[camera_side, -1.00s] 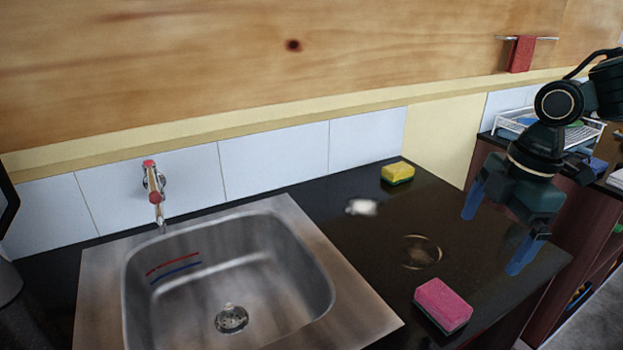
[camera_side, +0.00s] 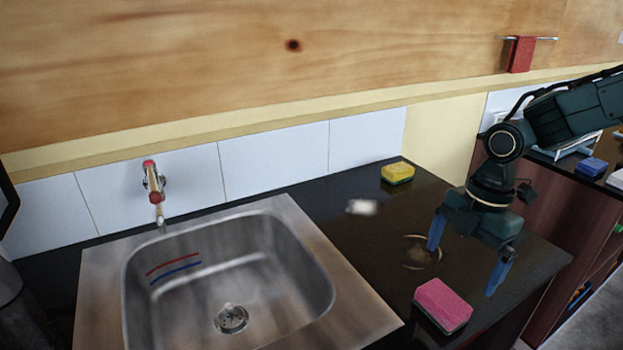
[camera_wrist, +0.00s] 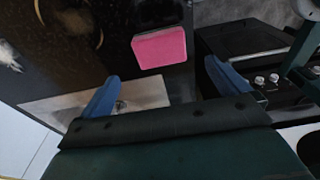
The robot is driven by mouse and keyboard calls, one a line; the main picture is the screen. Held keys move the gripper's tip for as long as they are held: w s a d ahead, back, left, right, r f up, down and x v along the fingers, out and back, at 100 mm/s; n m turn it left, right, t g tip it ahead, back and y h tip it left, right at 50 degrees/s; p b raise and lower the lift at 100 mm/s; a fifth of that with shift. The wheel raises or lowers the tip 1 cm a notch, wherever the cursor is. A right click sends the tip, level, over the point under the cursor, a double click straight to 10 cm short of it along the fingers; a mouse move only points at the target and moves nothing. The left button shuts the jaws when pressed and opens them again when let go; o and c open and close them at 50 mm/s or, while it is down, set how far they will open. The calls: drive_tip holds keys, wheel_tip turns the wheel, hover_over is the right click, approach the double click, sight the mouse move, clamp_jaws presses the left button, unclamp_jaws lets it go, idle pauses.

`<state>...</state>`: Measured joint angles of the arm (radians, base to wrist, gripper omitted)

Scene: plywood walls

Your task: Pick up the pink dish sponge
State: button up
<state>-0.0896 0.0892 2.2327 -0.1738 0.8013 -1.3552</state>
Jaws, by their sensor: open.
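The pink dish sponge (camera_side: 443,305) lies on the black countertop, right of the sink and close to the counter's front edge. My gripper (camera_side: 464,272) is open, with its blue fingers spread and pointing down, above and behind the sponge in the side view. In the wrist view the sponge (camera_wrist: 159,48) shows beyond and between the two blue fingers of my gripper (camera_wrist: 158,84). Nothing is between the fingers, and they appear apart from the sponge.
A steel sink (camera_side: 360,318) with a tap (camera_side: 155,190) is at the left. A yellow-green sponge (camera_side: 397,173) sits at the back of the counter. A white spot (camera_side: 361,207) and a ring mark (camera_side: 421,252) are on the counter. Tiles (camera_side: 271,160) line the wall.

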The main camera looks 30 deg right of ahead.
sight(444, 298)
drive_tip(key=shift+a+f, duration=0.15)
drive_tip(key=shift+f, duration=1.05)
drive_tip(key=shift+a+f, duration=0.15)
drive_tip(key=shift+f, duration=1)
drive_tip(key=shift+a+f, duration=0.2)
drive_tip(key=shift+f, duration=1.1)
drive_tip(key=shift+a+f, duration=0.2)
drive_tip(key=shift+f, duration=1.05)
drive_tip(key=c, duration=1)
drive_tip(key=shift+o, duration=0.2)
drive_tip(key=shift+r, duration=0.2)
wheel_tip(444, 298, up, 20)
drive_tip(key=shift+f, duration=0.15)
